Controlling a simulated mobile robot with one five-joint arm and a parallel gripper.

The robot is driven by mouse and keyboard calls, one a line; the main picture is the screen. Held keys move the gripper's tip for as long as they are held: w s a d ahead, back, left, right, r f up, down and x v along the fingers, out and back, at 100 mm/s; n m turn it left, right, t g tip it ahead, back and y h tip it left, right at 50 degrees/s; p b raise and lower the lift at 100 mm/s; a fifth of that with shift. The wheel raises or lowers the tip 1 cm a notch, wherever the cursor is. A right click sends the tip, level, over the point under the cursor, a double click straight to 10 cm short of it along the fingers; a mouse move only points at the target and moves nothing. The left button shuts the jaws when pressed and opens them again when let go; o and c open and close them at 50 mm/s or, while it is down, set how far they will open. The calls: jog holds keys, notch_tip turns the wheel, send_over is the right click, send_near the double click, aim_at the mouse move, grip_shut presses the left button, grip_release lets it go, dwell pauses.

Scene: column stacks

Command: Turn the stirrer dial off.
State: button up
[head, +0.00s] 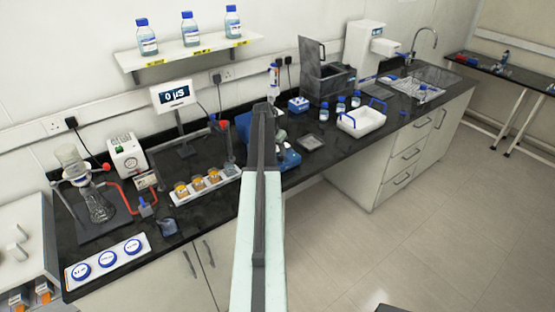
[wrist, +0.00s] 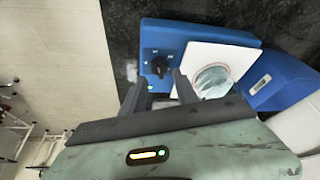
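The blue stirrer (wrist: 185,35) lies ahead of my gripper in the wrist view. Its black dial (wrist: 158,65) is on the blue control face, with small white marks around it and a green light below. A glass vessel (wrist: 213,80) sits on the stirrer's white top plate (wrist: 232,58). My gripper (wrist: 159,79) is open and empty. Its two fingertips are on either side of the line to the dial, just short of it in the picture; contact cannot be told. In the head view the stirrer (head: 288,157) is partly hidden behind my arm, and the dial does not show.
A second blue device (wrist: 285,80) is right of the stirrer in the wrist view. In the head view, a strip of orange-filled jars (head: 205,183) stands left of my arm. A white tray (head: 362,122) with blue handles and several small bottles stand to the right. The floor in front is clear.

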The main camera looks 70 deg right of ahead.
aim_at(281, 157)
jog(key=b+x, duration=0.3)
jog(key=x, duration=0.1)
jog(key=shift+d+f, duration=0.1)
jog(key=shift+f, duration=0.2)
jog(key=shift+r, duration=0.1)
grip_shut()
jog(key=shift+s, duration=0.1)
